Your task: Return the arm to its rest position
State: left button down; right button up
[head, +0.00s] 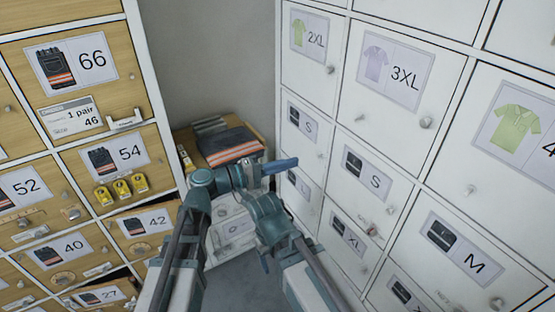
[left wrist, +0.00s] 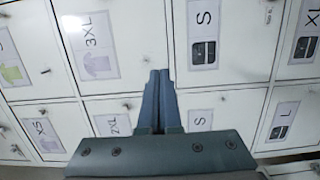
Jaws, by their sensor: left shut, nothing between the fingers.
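My left gripper (head: 284,165) is in the middle of the head view, pointing right toward the white lockers (head: 340,105). In the left wrist view its two blue fingers (left wrist: 159,88) lie together, shut and empty, in front of the locker doors. I cannot tell from these views how close the fingertips are to the doors. My right arm comes up from the bottom of the head view beside the left one. I cannot make out its fingers.
A wooden drawer cabinet (head: 141,200) with numbered labels stands on the left. A low unit with folded dark garments with orange stripes (head: 228,146) stands between it and the lockers, behind my arms. The grey wall (head: 210,60) above that unit is bare.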

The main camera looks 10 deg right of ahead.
pick_arm(q)
jog(key=shift+w+a, duration=0.1)
jog(key=s+a+f+m+g+y, duration=0.1)
jog(key=s+a+f+y, duration=0.1)
jog(key=a+f+y, duration=0.45)
jog(key=s+a+f+m+g+y, duration=0.15)
jog(key=a+f, duration=0.25)
jog(key=f, duration=0.5)
jog(key=s+a+f+y, duration=0.2)
jog(key=a+y, duration=0.1)
jog(key=a, duration=0.3)
jog(key=s+a+f+g+y, duration=0.1)
jog(key=s+a+f+y, duration=0.15)
jog(key=a, duration=0.25)
jog(key=s+a+f+y, duration=0.1)
jog(key=a+f+y, duration=0.1)
jog(key=a+y, duration=0.3)
jog(key=s+d+m+g, duration=0.1)
jog(key=s+d+m, duration=0.3)
jog(key=d, duration=0.5)
jog(key=shift+s+d, duration=0.35)
jog(key=shift+s, duration=0.6)
